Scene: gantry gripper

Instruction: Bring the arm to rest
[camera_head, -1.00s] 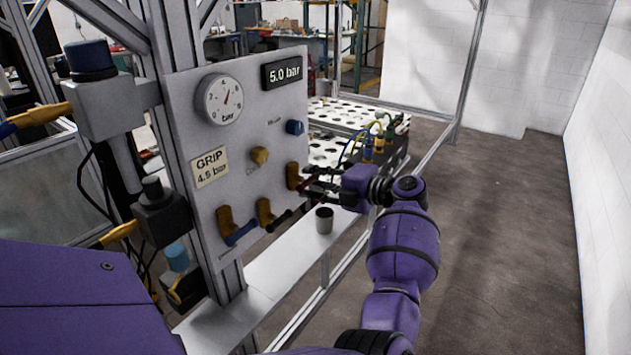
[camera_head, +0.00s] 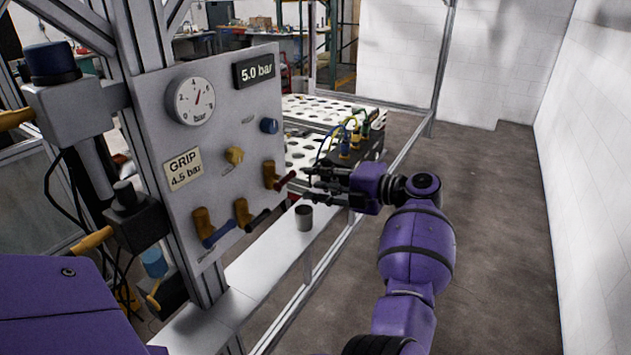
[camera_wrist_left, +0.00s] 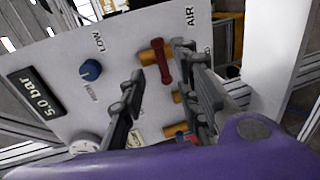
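My left gripper (camera_head: 308,182) is open and empty, just right of the valve panel (camera_head: 216,120) in the head view. Its fingertips are a small gap from the red-handled valve lever (camera_head: 284,182). In the left wrist view, the two fingers of my left gripper (camera_wrist_left: 158,68) stand apart, with the red lever (camera_wrist_left: 162,62) showing between them, beyond the tips. The red lever has a brass-coloured body and is the rightmost of the row. My right gripper is not in view.
The gauge (camera_head: 190,101) is on the panel; a display (camera_head: 255,71) reads 5.0 bar. A grey cup (camera_head: 304,217) stands on the white ledge (camera_head: 262,268) below my gripper. Connectors with cables (camera_head: 352,138) stand behind the gripper. Open floor (camera_head: 490,220) lies to the right.

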